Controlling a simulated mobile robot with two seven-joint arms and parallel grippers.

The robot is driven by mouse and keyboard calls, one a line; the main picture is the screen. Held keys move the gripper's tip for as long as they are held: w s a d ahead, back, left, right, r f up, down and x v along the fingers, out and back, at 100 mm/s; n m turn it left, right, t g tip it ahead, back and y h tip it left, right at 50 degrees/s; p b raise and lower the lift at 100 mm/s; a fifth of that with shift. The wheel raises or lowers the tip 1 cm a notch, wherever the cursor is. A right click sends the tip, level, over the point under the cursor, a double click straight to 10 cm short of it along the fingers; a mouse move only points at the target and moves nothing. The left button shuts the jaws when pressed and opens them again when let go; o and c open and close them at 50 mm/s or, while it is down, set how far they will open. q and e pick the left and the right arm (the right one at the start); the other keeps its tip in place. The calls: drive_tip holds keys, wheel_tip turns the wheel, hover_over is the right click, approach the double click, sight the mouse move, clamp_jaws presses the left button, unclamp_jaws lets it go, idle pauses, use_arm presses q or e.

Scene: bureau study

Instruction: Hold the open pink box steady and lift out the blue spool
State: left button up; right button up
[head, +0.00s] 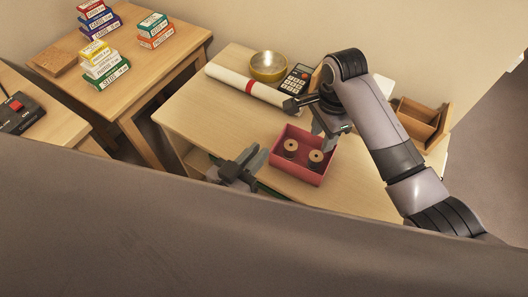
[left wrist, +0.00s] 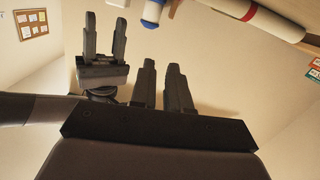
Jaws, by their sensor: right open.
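The open pink box (head: 318,181) stands on the wooden desk. Two spools with tan tops and dark sides stand in it, a left spool (head: 290,147) and a right spool (head: 316,158); I cannot tell which is blue. My left gripper (head: 256,158) is just left of the box with its fingers apart and nothing between them; these fingers also show in the left wrist view (left wrist: 161,66). I cannot tell whether it touches the box wall. My right gripper (head: 325,132) is open and empty above the box's back right side. It also shows in the left wrist view (left wrist: 105,25).
A white roll with a red band (head: 249,87), a brass bowl (head: 268,67) and a calculator (head: 297,77) lie behind the box. A wooden organizer (head: 420,123) stands at the right. Bare desk lies left of the box. Stacked small boxes (head: 103,67) stand on another table.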

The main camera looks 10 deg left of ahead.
use_arm(q)
drive_tip(key=w, duration=0.2)
drive_tip(key=g+y, duration=0.3)
approach(277, 140)
drive_tip(key=shift+x, duration=4.75)
drive_tip(key=shift+c, duration=0.3)
clamp_jaws()
